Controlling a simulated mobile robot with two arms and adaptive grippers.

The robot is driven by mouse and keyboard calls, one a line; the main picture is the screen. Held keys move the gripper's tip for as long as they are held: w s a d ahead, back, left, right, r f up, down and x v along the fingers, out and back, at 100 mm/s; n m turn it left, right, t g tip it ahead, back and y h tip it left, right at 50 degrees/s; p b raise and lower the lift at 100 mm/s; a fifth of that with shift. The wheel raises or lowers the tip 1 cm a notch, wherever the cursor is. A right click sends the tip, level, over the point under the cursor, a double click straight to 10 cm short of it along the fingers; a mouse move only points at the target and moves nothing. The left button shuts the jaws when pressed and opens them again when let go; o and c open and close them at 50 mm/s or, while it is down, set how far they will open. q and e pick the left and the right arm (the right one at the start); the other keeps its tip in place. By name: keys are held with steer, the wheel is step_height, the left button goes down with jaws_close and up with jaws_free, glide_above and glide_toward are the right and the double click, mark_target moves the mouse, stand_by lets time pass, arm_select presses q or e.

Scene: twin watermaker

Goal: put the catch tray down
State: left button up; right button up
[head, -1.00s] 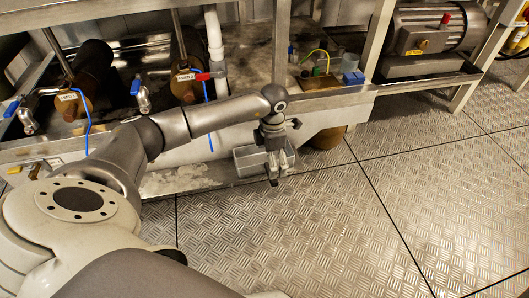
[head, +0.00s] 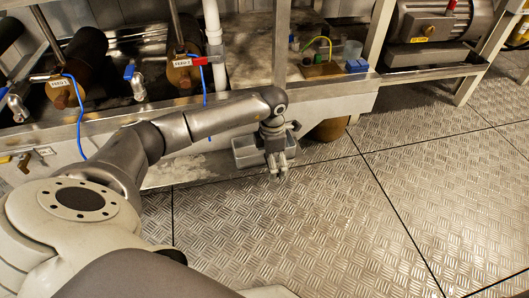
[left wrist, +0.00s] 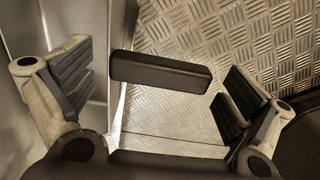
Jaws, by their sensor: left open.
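The grey catch tray (head: 246,157) is at the foot of the bench in the head view, just above or on the floor plates. My left gripper (head: 278,174) is in front of it and hides its middle. In the left wrist view my left gripper (left wrist: 165,88) is open, its fingers wide apart. A dark bar (left wrist: 160,72), which looks like the tray's handle, lies between the fingers, with gaps on both sides. A plain grey surface fills the left of that view; I cannot tell whether it is the tray. My right gripper is not in view.
The bench with pipes, red and blue valve handles (head: 197,60) and a white pipe (head: 214,45) stands behind the tray. A brown round container (head: 327,129) is close to its right. A motor (head: 432,32) sits on a shelf at right. The patterned floor (head: 330,220) in front is clear.

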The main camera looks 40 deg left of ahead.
arm_select(q)
steer(key=shift+c, duration=0.3)
steer(key=c, duration=1.2)
steer(key=shift+c, duration=0.9)
steer(key=shift+r, duration=0.15)
